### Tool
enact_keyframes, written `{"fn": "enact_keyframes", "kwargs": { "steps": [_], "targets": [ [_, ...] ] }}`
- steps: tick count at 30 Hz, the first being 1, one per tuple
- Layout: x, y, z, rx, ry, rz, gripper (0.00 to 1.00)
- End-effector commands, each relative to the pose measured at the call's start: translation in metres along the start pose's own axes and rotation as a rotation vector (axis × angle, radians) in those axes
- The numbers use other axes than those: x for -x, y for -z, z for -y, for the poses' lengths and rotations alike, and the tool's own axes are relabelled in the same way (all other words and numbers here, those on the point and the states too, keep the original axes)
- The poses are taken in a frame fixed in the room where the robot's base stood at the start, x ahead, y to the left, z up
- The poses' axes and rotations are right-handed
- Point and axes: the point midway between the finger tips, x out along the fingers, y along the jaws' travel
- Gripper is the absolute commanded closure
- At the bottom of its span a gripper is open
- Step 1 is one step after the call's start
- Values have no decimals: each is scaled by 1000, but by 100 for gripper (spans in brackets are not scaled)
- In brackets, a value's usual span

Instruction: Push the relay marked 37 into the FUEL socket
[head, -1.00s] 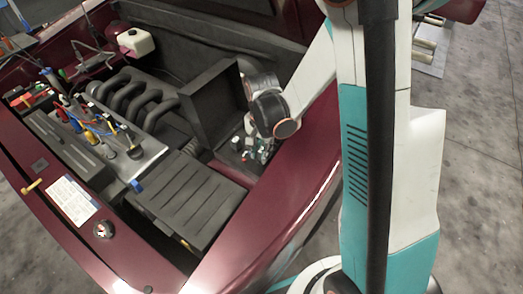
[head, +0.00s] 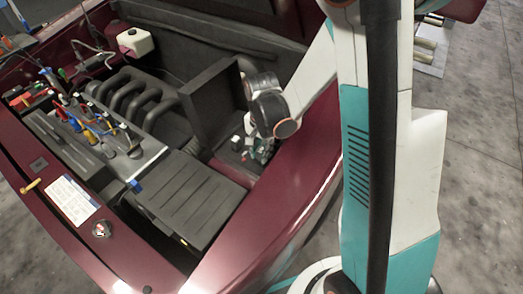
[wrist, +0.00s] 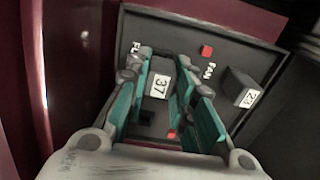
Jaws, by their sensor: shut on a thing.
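The relay marked 37 (wrist: 157,86) is a dark block with a white label, between the teal fingers of my gripper (wrist: 163,70) in the wrist view. My gripper is shut on it. The relay is over the dark fuse box panel (wrist: 225,52), next to a label starting "FU", the rest of which is hidden by the left finger. The relay's underside is hidden, so I cannot tell how far it sits in a socket. In the head view my gripper (head: 262,150) is down at the box beside the raised black lid.
A relay marked 23 (wrist: 240,87) stands on the right of the panel, near the FAN label (wrist: 208,70). A dark square opening (wrist: 146,117) shows below the held relay. The raised lid (head: 210,103) stands left of my gripper.

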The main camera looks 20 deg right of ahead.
Motion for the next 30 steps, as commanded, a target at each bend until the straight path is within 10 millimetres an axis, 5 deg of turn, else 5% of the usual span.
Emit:
{"fn": "enact_keyframes", "kwargs": {
  "steps": [26, 27, 30],
  "targets": [
    [-12, 0, 0, 0, 0, 0, 100],
    [-12, 0, 0, 0, 0, 0, 71],
    [-11, 0, 0, 0, 0, 0, 54]
  ]
}}
